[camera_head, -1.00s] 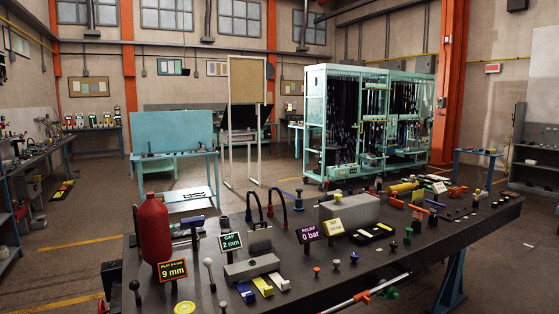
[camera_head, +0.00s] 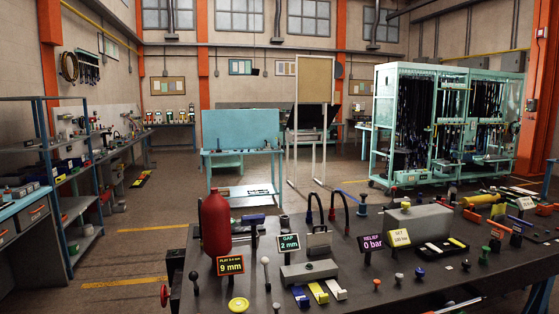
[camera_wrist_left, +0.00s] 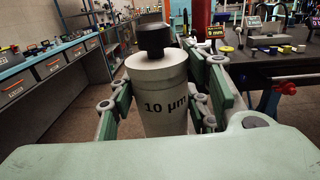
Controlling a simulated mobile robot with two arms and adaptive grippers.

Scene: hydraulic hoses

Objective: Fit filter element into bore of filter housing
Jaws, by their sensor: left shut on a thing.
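The filter element (camera_wrist_left: 160,98) is a pale grey cylinder marked "10 µm" with a black knob on top. It shows in the left wrist view, standing upright between the fingers of my left gripper (camera_wrist_left: 163,88). The gripper is shut on it from both sides. Its lower end is hidden behind the pale green palm. Neither gripper shows in the head view. I cannot pick out the filter housing or its bore for certain in either view.
A dark workbench (camera_head: 400,284) carries a red bottle (camera_head: 215,225), a grey block (camera_head: 309,271), signs and small knobs. In the left wrist view a bench edge (camera_wrist_left: 270,73) lies right of the element. Shelves with bins (camera_wrist_left: 48,67) stand left. Floor between is clear.

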